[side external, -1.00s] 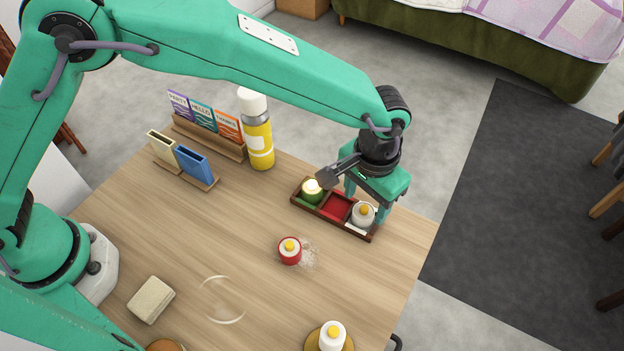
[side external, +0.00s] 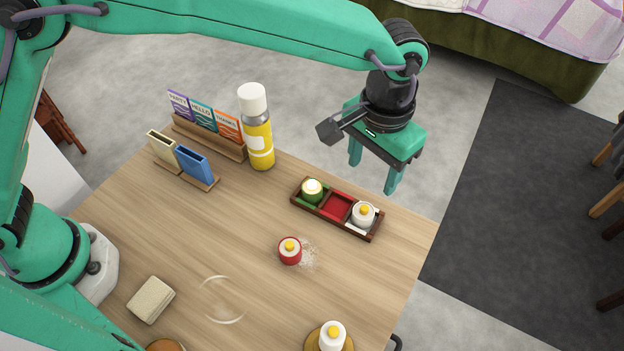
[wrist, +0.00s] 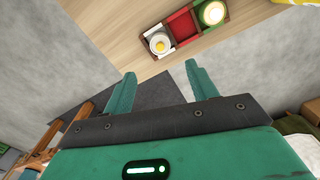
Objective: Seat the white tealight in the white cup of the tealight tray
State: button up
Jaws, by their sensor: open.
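The tealight tray (side external: 325,216) is a dark wooden tray with green, red and white cups, near the table's far right edge. The white tealight (side external: 364,213) stands upright in the white cup at the tray's right end; it also shows in the wrist view (wrist: 159,43). A green tealight (side external: 312,189) sits in the green cup. The red cup (side external: 337,207) in the middle is empty. My gripper (side external: 373,176) is open and empty, raised above and behind the tray, apart from the tealight. In the wrist view its fingers (wrist: 160,85) are spread with nothing between them.
A red tealight (side external: 290,251) stands on the table beside a whitish spill (side external: 310,254). A yellow spray can (side external: 258,135) stands left of the tray, near a card rack (side external: 210,137). A white bottle-like item (side external: 332,337) is at the front. The middle of the table is mostly clear.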

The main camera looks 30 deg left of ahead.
dwell(0.3)
jog(key=a+r+n+t, duration=0.1)
jog(key=a+r, duration=0.3)
jog(key=a, duration=0.3)
jog(key=a+r+t+h, duration=0.1)
jog(key=a+r, duration=0.3)
jog(key=a, duration=0.4)
jog(key=a+r+n, duration=0.1)
jog(key=a+r, duration=0.3)
jog(key=a, duration=0.3)
jog(key=s+a+f+n+t+y, duration=0.1)
jog(key=s+a+t, duration=0.2)
jog(key=s+a, duration=1.2)
jog(key=shift+a+f+n+t, duration=0.2)
jog(key=shift+a+n+t, duration=0.1)
jog(key=shift+a, duration=0.85)
jog(key=shift+c, duration=0.5)
